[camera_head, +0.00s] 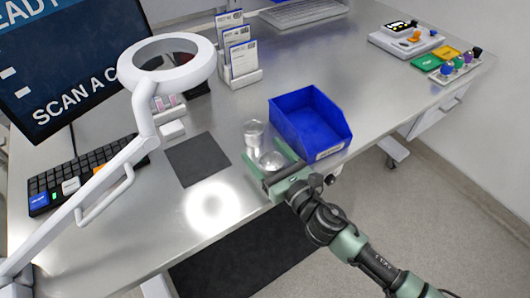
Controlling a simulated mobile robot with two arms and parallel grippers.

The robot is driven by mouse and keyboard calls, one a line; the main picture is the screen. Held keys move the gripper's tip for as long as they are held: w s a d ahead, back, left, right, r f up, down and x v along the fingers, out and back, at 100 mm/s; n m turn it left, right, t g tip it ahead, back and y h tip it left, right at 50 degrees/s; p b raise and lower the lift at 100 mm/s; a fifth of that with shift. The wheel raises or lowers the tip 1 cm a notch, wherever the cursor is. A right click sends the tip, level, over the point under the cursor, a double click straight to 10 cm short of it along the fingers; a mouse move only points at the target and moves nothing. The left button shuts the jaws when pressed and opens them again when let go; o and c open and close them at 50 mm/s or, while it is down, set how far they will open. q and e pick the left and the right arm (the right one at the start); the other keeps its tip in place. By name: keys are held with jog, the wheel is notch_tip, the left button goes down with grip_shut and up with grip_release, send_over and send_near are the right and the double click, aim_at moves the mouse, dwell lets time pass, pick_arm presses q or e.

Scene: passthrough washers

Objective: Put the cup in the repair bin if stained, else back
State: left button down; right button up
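A clear, shiny cup (254,131) stands on the metal table, left of the blue bin (311,123). A second round, shiny thing (272,160) lies just in front of it, between the green fingers of my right gripper (268,157). The fingers are apart on either side of it; I cannot tell whether they touch it. Stains cannot be made out at this size. The blue bin is open and looks empty, with a small label on its front. My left gripper is out of view.
A white ring lamp (167,63) on an arm stands at the left, with a bright spot of light on the table. A dark mat (197,159), a keyboard (82,175), a card rack (240,72) and a screen (65,60) are nearby. The table's front edge is close to my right gripper.

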aim_at(279, 170)
jog(key=shift+r, duration=0.3)
jog(key=v, duration=0.3)
jog(key=b+v, duration=0.1)
jog(key=v, duration=0.3)
jog(key=b+v, duration=0.1)
jog(key=v, duration=0.2)
jog(key=shift+s+d+f, duration=0.2)
jog(key=shift+s+f, duration=0.1)
jog(key=shift+s+d+r, duration=0.2)
jog(key=shift+s+d, duration=0.2)
jog(key=shift+s, duration=0.15)
